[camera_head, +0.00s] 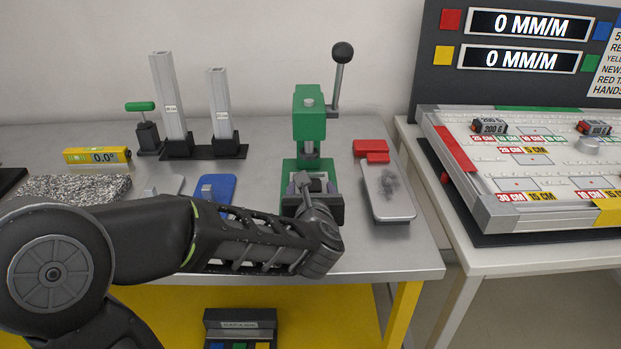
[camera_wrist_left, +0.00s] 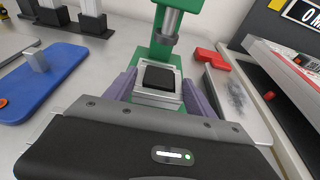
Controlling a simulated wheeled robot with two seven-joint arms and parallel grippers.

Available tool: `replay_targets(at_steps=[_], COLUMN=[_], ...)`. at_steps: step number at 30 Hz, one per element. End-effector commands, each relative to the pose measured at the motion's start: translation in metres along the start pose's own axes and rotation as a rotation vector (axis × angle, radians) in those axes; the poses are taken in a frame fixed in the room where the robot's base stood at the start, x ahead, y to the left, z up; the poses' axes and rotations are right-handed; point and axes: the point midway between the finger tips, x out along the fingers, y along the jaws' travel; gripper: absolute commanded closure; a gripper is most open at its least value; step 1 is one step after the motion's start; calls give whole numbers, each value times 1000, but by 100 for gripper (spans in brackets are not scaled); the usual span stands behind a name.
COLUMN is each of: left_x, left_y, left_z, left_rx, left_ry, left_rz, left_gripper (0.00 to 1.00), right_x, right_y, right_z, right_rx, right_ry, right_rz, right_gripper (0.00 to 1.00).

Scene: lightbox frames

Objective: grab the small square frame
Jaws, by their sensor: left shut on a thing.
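The small square frame (camera_wrist_left: 157,97) is silver with a black square in its middle. In the left wrist view it sits between the two purple fingers of my left gripper (camera_wrist_left: 163,92), at the foot of the green press. My left gripper is shut on it. In the head view my left gripper (camera_head: 313,184) is at the base of the green press (camera_head: 309,125), and the hand and wrist hide most of the frame. I cannot tell whether the frame still touches the press base. My right gripper is in neither view.
The press has a black-knobbed lever (camera_head: 342,53). A blue plate (camera_head: 216,188) lies left of it. A grey tray (camera_head: 390,205) and a red block (camera_head: 371,147) lie right. Tall grey posts (camera_head: 167,95) stand at the back left. A side table (camera_head: 535,248) bears a panel.

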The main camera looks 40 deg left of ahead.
Motion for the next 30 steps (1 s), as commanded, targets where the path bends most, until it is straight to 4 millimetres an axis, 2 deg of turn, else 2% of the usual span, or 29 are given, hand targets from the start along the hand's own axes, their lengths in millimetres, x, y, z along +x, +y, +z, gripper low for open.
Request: replay_targets(at_steps=[1, 7, 14, 19, 24, 30], left_x=[-10, -44, -59, -78, -94, -99], left_y=[0, 0, 0, 0, 0, 0], left_z=[-2, -16, -23, -28, -30, -30], left_rx=[0, -2, -3, -4, -2, 1], left_ry=[-4, -5, -9, -7, -4, -1], left_rz=[-3, -3, 2, -3, 0, 1], left_gripper=[91, 91, 91, 91, 91, 91], right_x=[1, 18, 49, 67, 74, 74], right_y=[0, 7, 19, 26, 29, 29], right_z=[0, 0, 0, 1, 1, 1], right_rx=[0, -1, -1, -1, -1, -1], right_ry=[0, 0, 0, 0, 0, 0], right_rz=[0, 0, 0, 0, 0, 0], right_gripper=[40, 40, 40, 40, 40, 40])
